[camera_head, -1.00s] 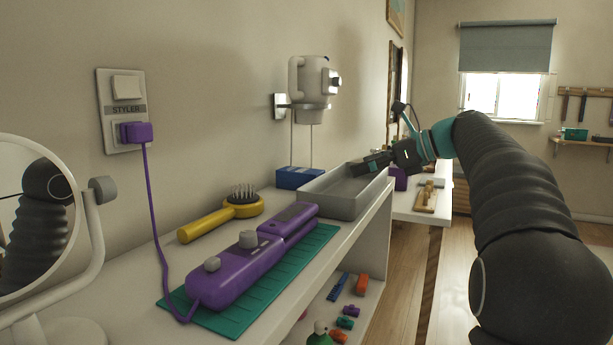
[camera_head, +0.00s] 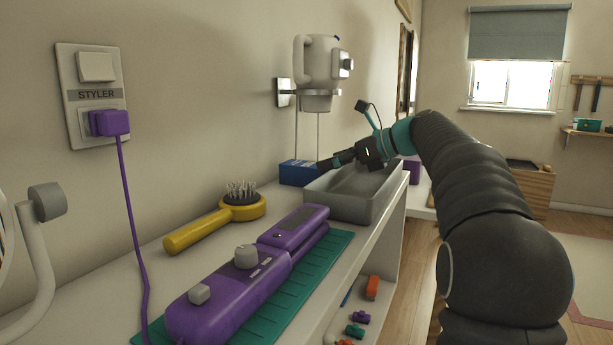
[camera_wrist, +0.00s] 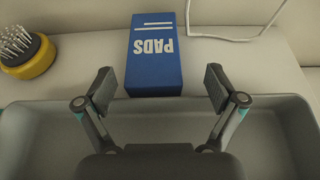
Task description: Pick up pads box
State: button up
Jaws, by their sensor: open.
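The pads box (camera_wrist: 153,52) is a blue box with white "PADS" lettering, lying on the white counter behind the grey tray in the wrist view. In the head view the blue box (camera_head: 297,172) sits against the wall, left of my gripper (camera_head: 328,163). My gripper (camera_wrist: 160,88) is open and empty. In the wrist view its two fingers are spread to either side of the box's near end, with the box seen between and beyond them. I cannot tell the exact height of the fingers above the counter.
The grey tray (camera_head: 340,207) lies under my gripper. A yellow brush (camera_head: 220,218), a purple styler (camera_head: 235,290) on a green mat (camera_head: 310,272) and a wall-mounted dryer (camera_head: 317,75) stand nearby. A white cord (camera_wrist: 235,37) lies right of the box.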

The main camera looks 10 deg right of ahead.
aim_at(308, 164)
jog(key=shift+s+a+x, duration=0.15)
jog(key=shift+x, duration=1.3)
jog(key=shift+s+a+x, duration=0.15)
jog(key=shift+x, duration=1.3)
jog(key=shift+r, duration=0.15)
jog(key=c, duration=1.4)
jog(key=shift+r, duration=0.45)
notch_tip(308, 164, up, 3)
jog(key=shift+r+p, duration=0.2)
jog(key=shift+p, duration=0.2)
jog(key=d+r, duration=0.2)
jog(key=d, duration=0.2)
jog(key=s+d+r, duration=0.1)
jog(key=d+r, duration=0.1)
jog(key=d, duration=0.1)
jog(key=d+r, duration=0.2)
jog(key=d, duration=0.2)
jog(key=shift+s+d+r, duration=0.3)
jog(key=shift+r, duration=0.1)
